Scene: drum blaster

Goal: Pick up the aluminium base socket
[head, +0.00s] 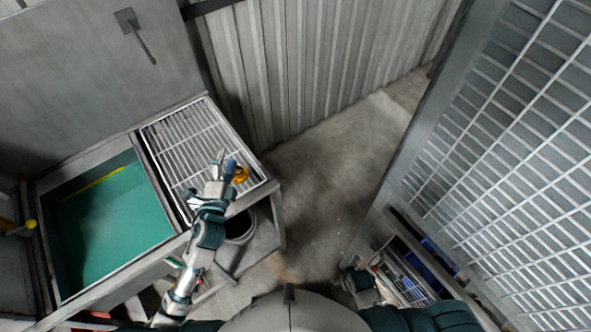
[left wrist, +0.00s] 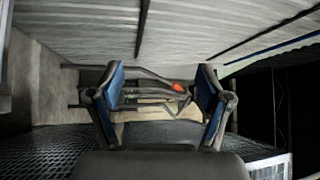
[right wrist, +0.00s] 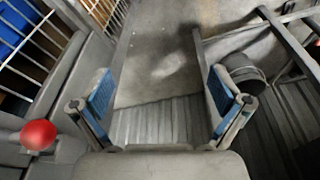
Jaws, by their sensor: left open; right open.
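My left gripper (head: 224,167) is over the grated rack, its fingers spread. In the left wrist view, it (left wrist: 161,95) is open, with nothing clasped between its blue pads. A small orange-yellow item (head: 240,174) is at the rack's right side, right beside the left fingers. I cannot tell whether this is the aluminium base socket; no piece is clearly recognisable as that socket. My right gripper (right wrist: 160,98) is open and empty in the right wrist view, above the floor and corrugated wall. In the head view, the right hand is low, right of centre, with its fingers unclear.
The grated rack (head: 180,133) adjoins a green-floored basin (head: 110,225) on the left. A bucket (right wrist: 243,72) stands below the rack. A barred metal panel (head: 510,150) is at the right. A red knob (right wrist: 38,135) is near my right gripper. Floor between is clear.

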